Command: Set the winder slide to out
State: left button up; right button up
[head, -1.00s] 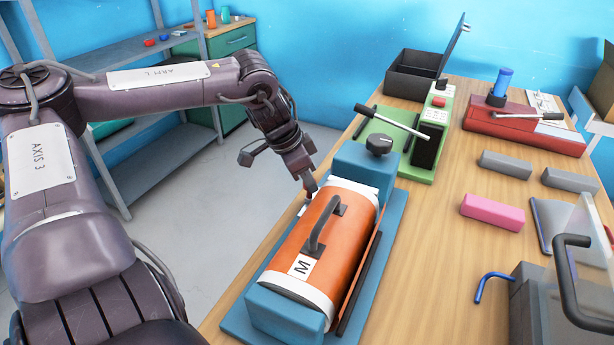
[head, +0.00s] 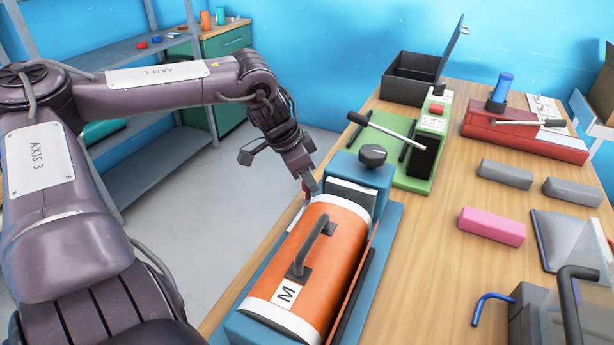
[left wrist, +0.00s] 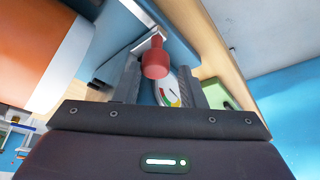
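The winder stands on a blue base (head: 391,233), its orange drum (head: 338,260) carrying a dark handle and an M label. A blue end block (head: 372,174) with a black knob is at its far end. My left gripper (head: 309,187) is at the drum's far left side, pointing down. In the left wrist view a red knob (left wrist: 155,62) lies between the two open fingers (left wrist: 157,75), with gaps visible beside it. In the head view only a sliver of red shows near the fingertips. The slide's track and setting are mostly hidden. My right gripper is not in view.
Behind the winder is a green device (head: 428,150) with a lever. Bare wood lies right of the winder. The table's left edge is close to the gripper.

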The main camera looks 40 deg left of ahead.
pick_arm(q)
jog(key=shift+s, duration=0.1)
jog(key=shift+f, duration=0.1)
jog(key=shift+s+a+r, duration=0.1)
jog(key=shift+r, duration=0.35)
jog(key=v, duration=0.7)
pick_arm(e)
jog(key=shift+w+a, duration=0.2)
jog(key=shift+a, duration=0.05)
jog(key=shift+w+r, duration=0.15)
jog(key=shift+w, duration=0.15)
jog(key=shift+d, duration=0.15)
